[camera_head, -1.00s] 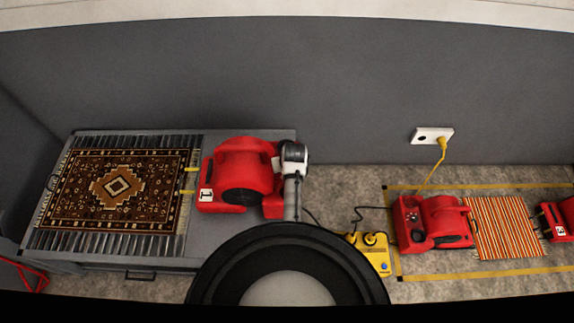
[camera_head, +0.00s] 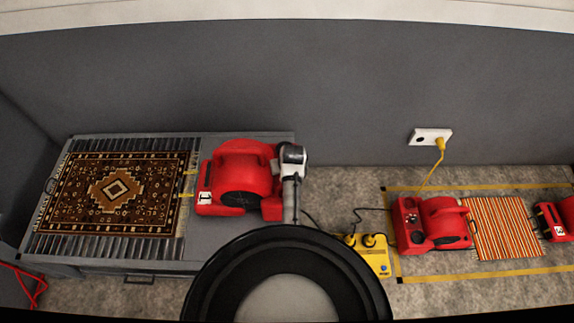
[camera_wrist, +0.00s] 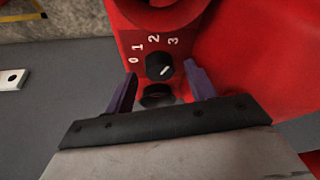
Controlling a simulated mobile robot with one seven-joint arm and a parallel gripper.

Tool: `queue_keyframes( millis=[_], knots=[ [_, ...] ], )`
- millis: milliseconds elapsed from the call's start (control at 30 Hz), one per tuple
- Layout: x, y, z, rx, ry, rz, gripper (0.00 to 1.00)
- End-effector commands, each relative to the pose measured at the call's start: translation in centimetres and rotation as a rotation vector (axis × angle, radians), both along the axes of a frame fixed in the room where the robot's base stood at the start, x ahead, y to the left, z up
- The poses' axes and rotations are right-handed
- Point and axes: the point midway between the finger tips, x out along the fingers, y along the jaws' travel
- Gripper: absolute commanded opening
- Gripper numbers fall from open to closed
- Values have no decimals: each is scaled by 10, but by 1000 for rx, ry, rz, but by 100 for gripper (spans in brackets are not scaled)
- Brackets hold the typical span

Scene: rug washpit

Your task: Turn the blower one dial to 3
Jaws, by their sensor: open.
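Blower one is the red blower (camera_head: 240,178) on the grey table, with a white label marked 1 on its left side. Its dial (camera_wrist: 159,66) shows in the wrist view as a black knob on a red panel with white numbers 0, 1, 2 and 3 around its upper side. The knob's white mark slants toward the upper right, on the side of the 3; I cannot tell the exact setting. My gripper (camera_wrist: 160,73) is open, with one purple finger on each side of the dial; contact is not clear. In the head view my wrist hides the dial.
A dark socket or knob (camera_wrist: 156,97) sits just below the dial. A patterned rug (camera_head: 115,190) lies on the table left of the blower. On the floor at right are a yellow power box (camera_head: 378,262), a second red blower (camera_head: 440,222) and a striped rug (camera_head: 503,228).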

Motion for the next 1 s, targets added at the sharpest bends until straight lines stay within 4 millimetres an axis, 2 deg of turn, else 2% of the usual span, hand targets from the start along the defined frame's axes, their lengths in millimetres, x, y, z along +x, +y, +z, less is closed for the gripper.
queue_keyframes(
  millis=[167,600,800,1000],
  knots=[
    [-9,-2,20,0,-3,0,55],
    [-42,-11,104,-1,-3,-1,55],
    [-49,-13,121,-1,-1,0,55],
    [-50,-13,123,0,0,0,55]
  ],
)
